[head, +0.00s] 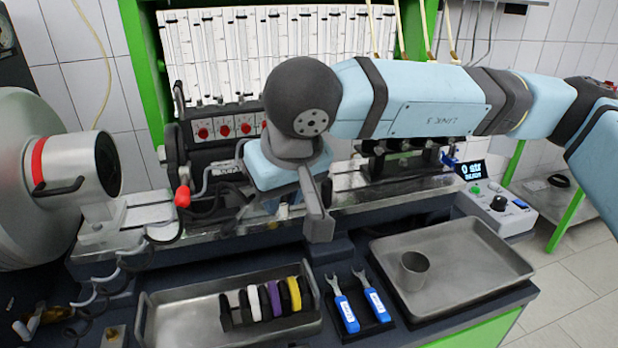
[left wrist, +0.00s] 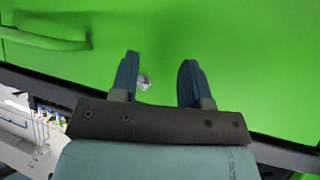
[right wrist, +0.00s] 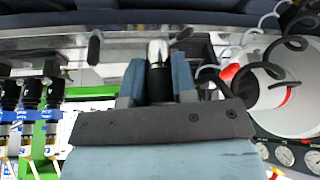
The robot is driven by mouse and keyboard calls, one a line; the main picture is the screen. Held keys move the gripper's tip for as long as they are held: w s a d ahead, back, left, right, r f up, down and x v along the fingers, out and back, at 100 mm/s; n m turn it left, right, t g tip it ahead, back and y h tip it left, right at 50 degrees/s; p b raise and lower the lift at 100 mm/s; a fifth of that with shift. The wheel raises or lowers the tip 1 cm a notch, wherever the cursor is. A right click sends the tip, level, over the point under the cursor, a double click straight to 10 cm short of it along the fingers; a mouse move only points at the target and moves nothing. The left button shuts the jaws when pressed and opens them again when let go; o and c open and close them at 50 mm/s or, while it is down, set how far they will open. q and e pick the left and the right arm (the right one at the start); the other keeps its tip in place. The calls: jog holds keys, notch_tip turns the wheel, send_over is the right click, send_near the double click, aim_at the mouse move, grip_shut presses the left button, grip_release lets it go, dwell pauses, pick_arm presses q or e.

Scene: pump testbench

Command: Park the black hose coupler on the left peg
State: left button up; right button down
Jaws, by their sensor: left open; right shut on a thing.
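In the right wrist view, the black hose coupler (right wrist: 158,82), with a silver tip, is between the two fingers of my right gripper (right wrist: 157,80), which is shut on it. In the head view my right gripper (head: 318,222) points down over the front edge of the bench's metal rail, near the middle. The coupler is hidden there behind the gripper. I cannot clearly pick out the left peg in any view. My left gripper (left wrist: 160,75) is open and empty in front of a green panel (left wrist: 230,40), and is out of the head view.
A tray with coloured pieces (head: 170,322), a black holder with two blue-handled wrenches (head: 347,312), and a metal tray (head: 480,255) with a cup (head: 414,270) lie along the front. A motor-like drum (head: 35,180) stands at left. A row of valves (head: 400,160) stands behind.

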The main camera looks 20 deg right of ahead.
pick_arm(q)
notch_tip(320, 180, up, 6)
jog(key=a+p, duration=0.1)
jog(key=p, duration=0.9)
jog(key=shift+s, duration=0.45)
pick_arm(e)
jog(key=s+a, duration=0.1)
jog(key=a, duration=1.6)
jog(key=s+a, duration=0.2)
jog(key=a, duration=1.4)
jog(key=shift+s+a, duration=0.3)
jog(key=shift+a, duration=0.1)
